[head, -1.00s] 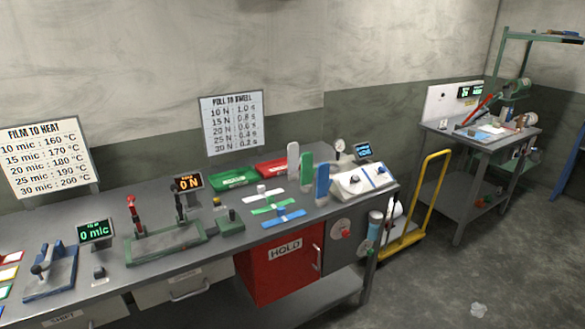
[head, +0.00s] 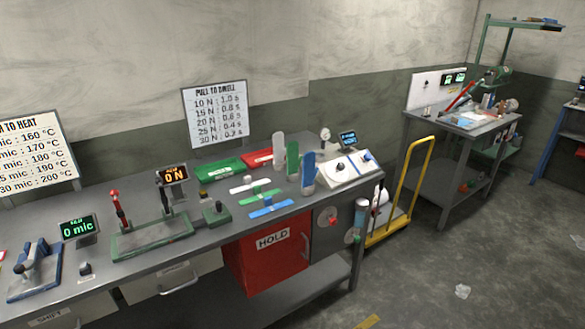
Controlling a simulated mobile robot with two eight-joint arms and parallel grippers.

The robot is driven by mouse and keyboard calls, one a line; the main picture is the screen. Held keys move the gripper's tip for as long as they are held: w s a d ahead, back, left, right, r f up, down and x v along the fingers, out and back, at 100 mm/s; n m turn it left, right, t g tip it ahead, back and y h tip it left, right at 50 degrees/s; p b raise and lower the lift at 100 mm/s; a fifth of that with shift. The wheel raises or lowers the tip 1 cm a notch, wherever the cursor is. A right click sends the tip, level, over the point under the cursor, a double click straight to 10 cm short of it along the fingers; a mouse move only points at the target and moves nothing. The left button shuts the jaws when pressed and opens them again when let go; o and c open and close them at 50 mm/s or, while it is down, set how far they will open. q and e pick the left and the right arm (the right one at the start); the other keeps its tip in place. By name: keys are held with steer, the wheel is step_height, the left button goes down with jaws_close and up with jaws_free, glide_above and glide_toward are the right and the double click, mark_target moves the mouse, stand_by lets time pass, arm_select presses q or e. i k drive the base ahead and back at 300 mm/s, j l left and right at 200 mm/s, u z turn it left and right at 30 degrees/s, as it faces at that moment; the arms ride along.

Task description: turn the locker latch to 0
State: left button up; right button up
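The red locker (head: 262,265) marked HOLD hangs under the front edge of the workbench, right of the drawers. A thin upright handle (head: 306,246) shows at the right edge of its shut door. On the dark panel beside it is a pale round plate with a red knob (head: 332,218). I cannot tell which of these is the latch, and no 0 mark on it is readable from here. Neither of my grippers is in view.
The grey workbench (head: 100,270) carries a green-based press (head: 150,240), coloured strips and a white control box (head: 343,168). A yellow-handled cart (head: 410,190) stands at its right end. The floor in front on the right is mostly clear, with a crumpled scrap (head: 462,291).

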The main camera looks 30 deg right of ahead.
mark_target(333, 221)
steer(key=z, duration=1.45)
steer(key=i+j+u, duration=0.1)
steer(key=i+j, duration=0.15)
steer(key=i, duration=0.2)
steer(key=i+j+u, duration=0.1)
steer(key=i+j, duration=0.15)
steer(key=i, duration=0.25)
